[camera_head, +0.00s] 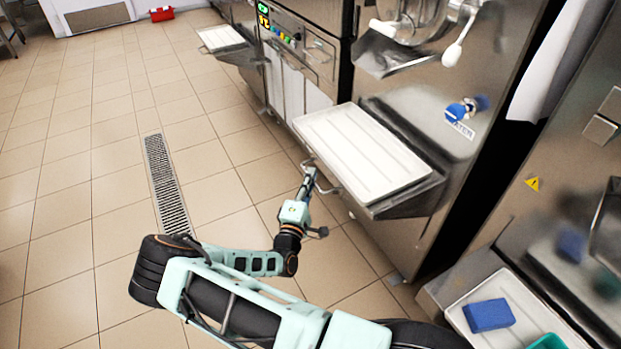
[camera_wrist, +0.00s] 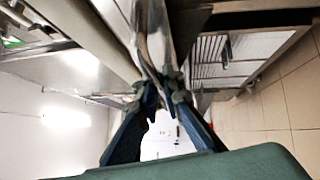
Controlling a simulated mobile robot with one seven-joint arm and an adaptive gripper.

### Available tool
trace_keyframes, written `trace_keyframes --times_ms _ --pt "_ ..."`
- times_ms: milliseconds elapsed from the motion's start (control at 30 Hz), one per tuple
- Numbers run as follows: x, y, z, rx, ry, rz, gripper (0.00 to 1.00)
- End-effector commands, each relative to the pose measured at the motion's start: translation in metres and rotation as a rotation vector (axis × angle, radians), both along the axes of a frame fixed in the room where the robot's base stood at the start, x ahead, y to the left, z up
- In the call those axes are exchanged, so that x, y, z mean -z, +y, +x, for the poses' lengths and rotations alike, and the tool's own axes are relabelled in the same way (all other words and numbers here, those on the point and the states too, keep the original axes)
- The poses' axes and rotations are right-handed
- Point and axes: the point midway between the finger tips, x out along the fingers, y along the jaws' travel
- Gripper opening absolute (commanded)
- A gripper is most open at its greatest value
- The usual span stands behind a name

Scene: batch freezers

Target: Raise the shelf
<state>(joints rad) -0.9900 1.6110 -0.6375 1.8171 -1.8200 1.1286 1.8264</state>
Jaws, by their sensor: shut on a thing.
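The shelf (camera_head: 362,152) juts out from the front of the middle steel freezer. It has a white ribbed top and a grey metal frame, and looks about level. My gripper (camera_head: 310,172) is at the shelf's outer left edge, by a thin metal bar or handle (camera_head: 328,188) along that edge. In the wrist view my gripper (camera_wrist: 159,85) has its dark fingers closed together on a thin metal piece (camera_wrist: 153,42). The exact contact is partly hidden by the fingers.
The freezer's spout and white-knobbed lever (camera_head: 452,54) are above the shelf. Another shelf (camera_head: 221,38) stands further back. A tray with a blue sponge (camera_head: 489,315) is at lower right. Tiled floor with a drain grate (camera_head: 166,185) is open to the left.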

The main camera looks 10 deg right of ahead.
Motion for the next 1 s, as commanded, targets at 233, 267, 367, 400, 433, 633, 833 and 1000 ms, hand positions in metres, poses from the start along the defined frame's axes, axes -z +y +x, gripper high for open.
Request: trace_keyframes --times_ms 233,267,367,400,433,633,833,1000 --pt "-0.0163 -0.0005 -0.0008 0.002 0.004 0.002 0.0" --pt "-0.0162 -0.0004 -0.0006 0.002 0.003 0.002 0.0" --pt "-0.0162 -0.0004 -0.0005 0.001 0.002 0.001 0.0" --pt "-0.0166 -0.0005 -0.0004 0.001 0.001 0.001 0.0" --pt "-0.0168 -0.0005 -0.0004 0.001 0.0 0.0 0.0" --pt "-0.0173 -0.0003 -0.0002 0.001 -0.001 0.001 0.23" --pt "-0.0155 -0.0002 -0.0003 0.0 0.003 0.003 0.25" --pt "-0.0141 0.0022 -0.0039 0.0 0.004 0.003 0.25"
